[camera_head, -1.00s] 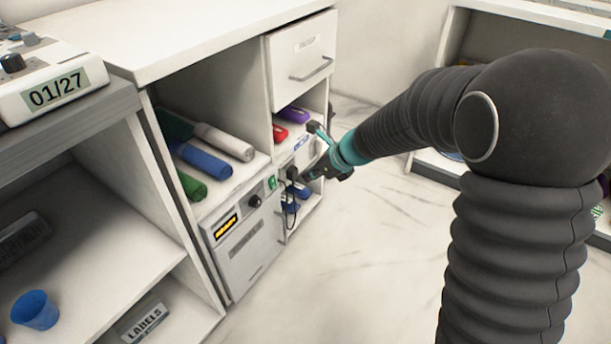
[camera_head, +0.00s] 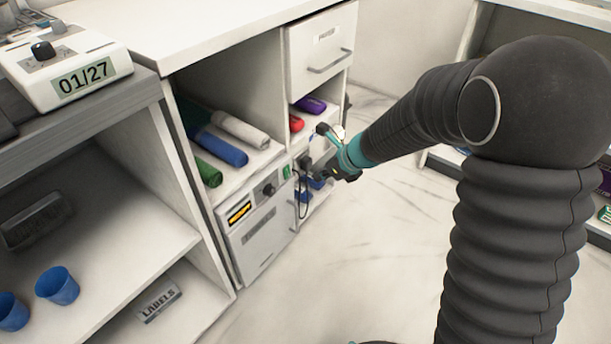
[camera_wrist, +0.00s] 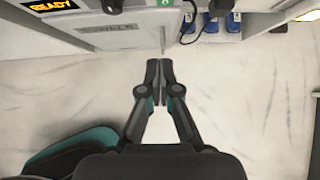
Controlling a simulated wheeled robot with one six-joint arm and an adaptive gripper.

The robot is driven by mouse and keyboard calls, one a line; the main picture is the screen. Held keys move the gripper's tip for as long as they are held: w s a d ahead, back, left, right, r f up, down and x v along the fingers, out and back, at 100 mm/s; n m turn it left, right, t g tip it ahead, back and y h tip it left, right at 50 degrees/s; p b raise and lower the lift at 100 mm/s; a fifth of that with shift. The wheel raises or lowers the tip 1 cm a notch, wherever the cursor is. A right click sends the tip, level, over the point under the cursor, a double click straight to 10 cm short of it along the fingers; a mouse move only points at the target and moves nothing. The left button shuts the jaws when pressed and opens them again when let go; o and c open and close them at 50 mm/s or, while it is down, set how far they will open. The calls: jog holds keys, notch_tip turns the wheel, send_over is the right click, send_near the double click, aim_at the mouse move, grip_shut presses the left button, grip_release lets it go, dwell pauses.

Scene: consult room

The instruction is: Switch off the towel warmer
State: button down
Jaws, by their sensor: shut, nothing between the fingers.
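The towel warmer (camera_head: 262,242) is a white box low in the cabinet, below the rolled towels. Its front has a lit orange display (camera_head: 239,213), a black knob (camera_head: 268,190) and a small green switch (camera_head: 287,171) at its right end. In the wrist view the display (camera_wrist: 50,5) reads READY, and the green switch (camera_wrist: 165,2) is cut by the top edge. My gripper (camera_head: 310,169) is in front of the cabinet, to the right of the switch. In the wrist view my gripper (camera_wrist: 159,64) is shut and empty, over the floor, apart from the warmer's front.
A black cord (camera_head: 301,200) hangs right of the warmer. Shelves there hold a red item (camera_head: 296,123), a purple item (camera_head: 311,105) and blue items. Rolled towels (camera_head: 240,130) lie above. Blue cups (camera_head: 57,285) stand on the left shelf. The floor (camera_head: 370,240) in front is clear.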

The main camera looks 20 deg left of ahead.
aim_at(287, 172)
jog(key=shift+w+a+r+b+x, duration=0.1)
jog(key=shift+a+r+x, duration=0.25)
jog(key=shift+x, duration=1.65)
jog(key=shift+w+a+r+b+x, duration=0.15)
jog(key=shift+a+r+x, duration=0.2)
jog(key=shift+x, duration=1.65)
jog(key=shift+w+a+r+b+x, duration=0.15)
jog(key=shift+a+x, duration=0.25)
jog(key=shift+x, duration=1.6)
jog(key=shift+a+f+b, duration=0.1)
jog(key=shift+f+b, duration=0.05)
jog(key=shift+b, duration=0.2)
